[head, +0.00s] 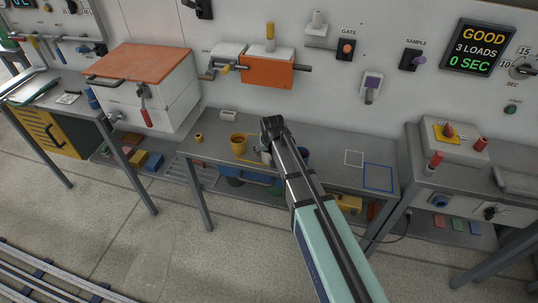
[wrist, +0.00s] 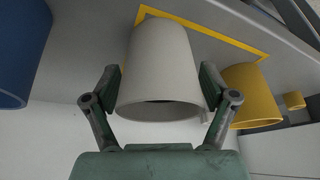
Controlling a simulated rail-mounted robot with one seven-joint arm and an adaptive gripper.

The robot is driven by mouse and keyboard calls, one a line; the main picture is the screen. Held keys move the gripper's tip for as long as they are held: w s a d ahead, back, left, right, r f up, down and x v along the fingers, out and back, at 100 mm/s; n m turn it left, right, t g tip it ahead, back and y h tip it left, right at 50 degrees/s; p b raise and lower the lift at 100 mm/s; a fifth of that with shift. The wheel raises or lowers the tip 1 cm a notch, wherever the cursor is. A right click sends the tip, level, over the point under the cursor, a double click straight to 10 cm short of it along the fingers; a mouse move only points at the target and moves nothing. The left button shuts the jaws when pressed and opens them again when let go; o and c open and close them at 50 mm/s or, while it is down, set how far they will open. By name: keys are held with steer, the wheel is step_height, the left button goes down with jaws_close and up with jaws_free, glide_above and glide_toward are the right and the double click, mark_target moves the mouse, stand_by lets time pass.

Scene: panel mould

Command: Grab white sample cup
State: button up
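The white sample cup (wrist: 160,65) fills the middle of the wrist view, with its dark opening toward the camera. It stands on the grey bench inside a yellow outline. My gripper (wrist: 160,85) has one finger on each side of the cup. The fingers are spread wide and lie very close to its walls; whether they touch cannot be told. In the head view my gripper (head: 268,132) is over the bench's middle, and the arm hides much of what is beneath it.
A yellow cup (head: 238,143) stands left of my gripper on the grey bench (head: 325,170), with a small yellow ring (head: 199,138) farther left. A blue cup (wrist: 22,50) is on the cup's other side. White (head: 354,158) and blue (head: 378,177) outlines on the right are empty.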

steer(key=c, duration=0.7)
steer(key=shift+c, duration=0.2)
steer(key=shift+r, duration=0.1)
